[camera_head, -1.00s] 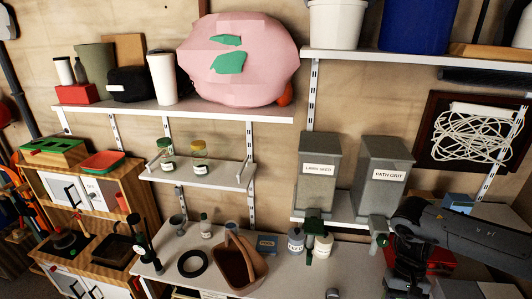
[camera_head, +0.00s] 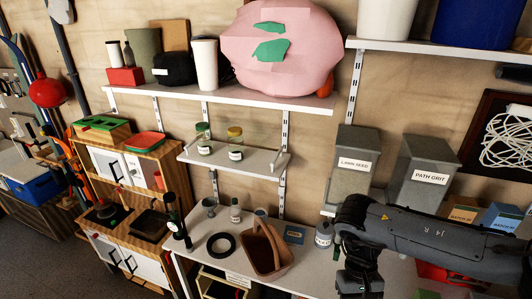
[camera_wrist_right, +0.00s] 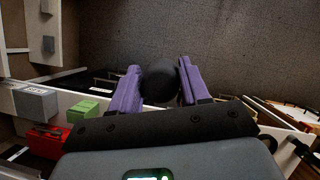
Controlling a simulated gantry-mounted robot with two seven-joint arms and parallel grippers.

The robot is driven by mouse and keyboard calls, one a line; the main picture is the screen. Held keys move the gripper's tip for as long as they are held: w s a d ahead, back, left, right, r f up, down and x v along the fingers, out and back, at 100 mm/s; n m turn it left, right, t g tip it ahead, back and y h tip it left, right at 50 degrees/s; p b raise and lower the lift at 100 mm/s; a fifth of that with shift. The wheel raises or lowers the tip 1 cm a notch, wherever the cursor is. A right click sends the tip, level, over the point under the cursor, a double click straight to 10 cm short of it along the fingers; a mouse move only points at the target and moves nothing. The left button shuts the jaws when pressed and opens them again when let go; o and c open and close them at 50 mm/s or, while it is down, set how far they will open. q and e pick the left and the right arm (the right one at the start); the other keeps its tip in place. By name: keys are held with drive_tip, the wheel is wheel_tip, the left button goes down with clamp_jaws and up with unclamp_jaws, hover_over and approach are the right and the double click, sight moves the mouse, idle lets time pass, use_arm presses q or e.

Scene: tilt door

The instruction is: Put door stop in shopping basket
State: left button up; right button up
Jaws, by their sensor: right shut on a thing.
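The shopping basket (camera_head: 268,262) is brown with a tall arched handle and stands upright on the white bench in the head view. My right arm reaches in from the right, and its wrist hangs at the bottom edge, right of the basket. In the right wrist view the purple fingers of my right gripper (camera_wrist_right: 158,68) are shut on a dark, rounded thing, which looks like the door stop (camera_wrist_right: 158,84). The fingertips and the held thing are hidden or out of frame in the head view. My left gripper is in neither view.
A black ring (camera_head: 221,245) lies left of the basket, with a small bottle (camera_head: 235,212) behind it. The shelf with jars (camera_head: 230,160) hangs above.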

drive_tip(key=shift+s+a+n, duration=0.1)
drive_tip(key=shift+a+n, duration=0.2)
drive_tip(key=shift+a, duration=0.75)
wheel_tip(320, 180, down, 11)
drive_tip(key=b, duration=1.1)
wheel_tip(320, 180, up, 16)
drive_tip(key=s+p, duration=0.2)
drive_tip(key=p, duration=2.3)
drive_tip(key=shift+d+f, duration=0.2)
drive_tip(key=shift+f, duration=0.05)
